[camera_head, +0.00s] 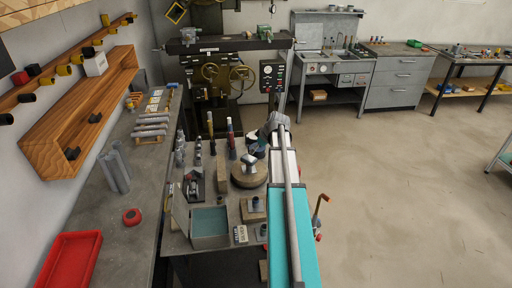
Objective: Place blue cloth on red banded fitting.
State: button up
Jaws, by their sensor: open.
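My arm reaches from the bottom over the right side of the grey workbench, and my gripper (256,146) is at its far end, small and dark above the back right of the bench. It is open; I see nothing held between its fingers. A flat teal-blue patch (208,221) lies inside an open grey box at the bench's front; I cannot tell if it is the blue cloth. I cannot make out for certain which is the red banded fitting.
A round wooden-looking disc (249,174) with a grey piece on it stands below my gripper. Several small metal parts and blocks crowd the bench. A side counter (132,255) at left holds a red tray (70,262) and a red round item (132,217). Open floor is at right.

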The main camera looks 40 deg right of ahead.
jog(key=shift+p+v, duration=1.2)
jog(key=shift+v, duration=0.5)
jog(key=shift+w, duration=0.1)
dwell(0.4)
